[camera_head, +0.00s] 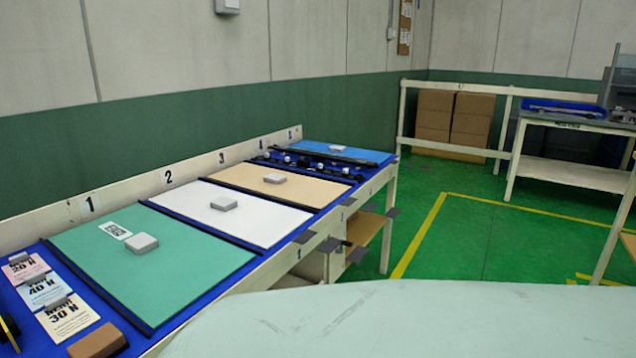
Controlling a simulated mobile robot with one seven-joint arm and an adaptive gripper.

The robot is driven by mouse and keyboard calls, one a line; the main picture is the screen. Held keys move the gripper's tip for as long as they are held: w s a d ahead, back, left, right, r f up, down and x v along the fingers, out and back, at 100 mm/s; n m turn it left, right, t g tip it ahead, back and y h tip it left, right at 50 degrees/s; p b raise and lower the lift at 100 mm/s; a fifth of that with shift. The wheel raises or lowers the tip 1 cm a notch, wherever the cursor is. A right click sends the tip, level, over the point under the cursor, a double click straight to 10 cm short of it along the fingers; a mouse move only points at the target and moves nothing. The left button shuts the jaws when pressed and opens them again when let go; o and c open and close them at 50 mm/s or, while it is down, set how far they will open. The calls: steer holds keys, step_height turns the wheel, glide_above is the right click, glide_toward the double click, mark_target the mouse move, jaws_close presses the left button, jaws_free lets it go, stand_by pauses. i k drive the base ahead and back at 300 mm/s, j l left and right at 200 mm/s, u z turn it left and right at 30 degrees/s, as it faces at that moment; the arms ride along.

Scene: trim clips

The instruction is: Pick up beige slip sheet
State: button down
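The beige slip sheet (291,188) lies flat on the long bench, in the slot by the number 3. A small light grey block (275,178) rests on top of it. A white sheet (240,219) lies to its left and nearer, with a dark divider strip between them. A dark strip and a section of small parts border its far side. My gripper is not in the picture, so its opening and contents cannot be seen.
A green sheet (170,261) and a blue sheet (342,151) lie on the same bench, each with a grey block. Dark tabs stick out along the bench's front edge. A pale green surface (430,322) fills the near foreground. Green floor (470,245) is open to the right.

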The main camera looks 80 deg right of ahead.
mark_target(315, 193)
steer(key=z, duration=2.3)
steer(key=i+l+u, duration=0.1)
steer(key=i+l, duration=0.15)
steer(key=i+l+u, duration=0.1)
steer(key=i+l, duration=0.15)
steer(key=l, duration=0.2)
steer(key=i+l+u, duration=0.1)
steer(key=i+l, duration=0.15)
steer(key=l, duration=0.15)
steer(key=i+l+u, duration=0.1)
steer(key=i+l, duration=0.15)
steer(key=l, duration=0.15)
steer(key=i+l+u, duration=0.1)
steer(key=l, duration=0.3)
steer(key=i+l+u, duration=0.1)
steer(key=i+l, duration=0.2)
steer(key=l, duration=0.15)
steer(key=i+l+u, duration=0.15)
steer(key=l, duration=0.3)
steer(key=i+l+u, duration=0.1)
steer(key=l, duration=0.35)
steer(key=i+l+u, duration=0.1)
steer(key=i+l, duration=0.35)
steer(key=i, duration=0.3)
